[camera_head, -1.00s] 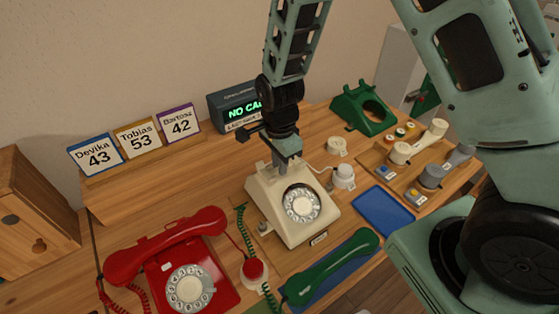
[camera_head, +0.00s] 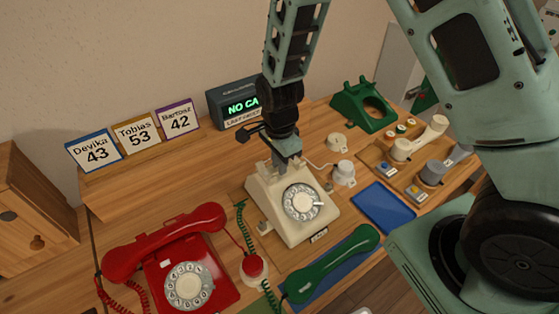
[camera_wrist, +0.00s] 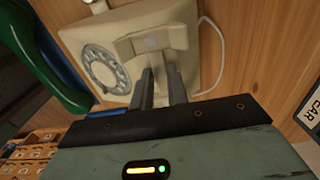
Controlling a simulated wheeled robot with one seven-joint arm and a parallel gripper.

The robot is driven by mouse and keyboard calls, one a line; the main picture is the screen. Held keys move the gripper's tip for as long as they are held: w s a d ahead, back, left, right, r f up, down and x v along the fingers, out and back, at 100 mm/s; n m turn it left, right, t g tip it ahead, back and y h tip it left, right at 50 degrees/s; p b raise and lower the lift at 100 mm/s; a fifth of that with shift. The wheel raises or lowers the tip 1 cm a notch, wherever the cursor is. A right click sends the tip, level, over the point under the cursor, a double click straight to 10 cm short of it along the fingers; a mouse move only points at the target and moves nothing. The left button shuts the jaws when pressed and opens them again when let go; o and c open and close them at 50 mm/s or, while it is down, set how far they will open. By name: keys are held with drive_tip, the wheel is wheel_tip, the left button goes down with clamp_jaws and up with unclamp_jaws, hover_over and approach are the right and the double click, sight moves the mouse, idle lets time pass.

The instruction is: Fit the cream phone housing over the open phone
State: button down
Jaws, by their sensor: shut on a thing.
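The cream phone housing (camera_head: 275,197) sits upright at the middle of the desk, around a dial (camera_head: 302,201) with a white finger ring. My gripper (camera_head: 288,162) is at its top rear and is shut on the cradle part of the housing. In the wrist view the two fingers (camera_wrist: 160,88) meet the raised cradle of the cream housing (camera_wrist: 150,45), with the dial (camera_wrist: 105,70) beside it. The open phone is hidden beneath the housing. I cannot tell whether the housing is fully seated.
A red phone (camera_head: 185,265) stands at the left. A green handset (camera_head: 330,265) lies in front on a blue mat. A green housing (camera_head: 362,105) stands behind, and a blue tray (camera_head: 383,208) and a parts board (camera_head: 400,180) are at the right.

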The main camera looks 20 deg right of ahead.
drive_tip(key=shift+f, duration=0.2)
drive_tip(key=c, duration=1.3)
unclamp_jaws()
wheel_tip(320, 180, up, 17)
drive_tip(key=shift+r+b, duration=0.2)
drive_tip(key=shift+b, duration=0.25)
drive_tip(key=s+a+n, duration=0.2)
drive_tip(key=s+n, duration=0.9)
drive_tip(key=s+a+n, duration=0.3)
drive_tip(key=s+n, duration=0.8)
drive_tip(key=n, duration=0.1)
drive_tip(key=shift+s+a+r+n+y, duration=0.2)
drive_tip(key=shift+a+r+n+y, duration=0.1)
drive_tip(key=shift+a+r, duration=0.05)
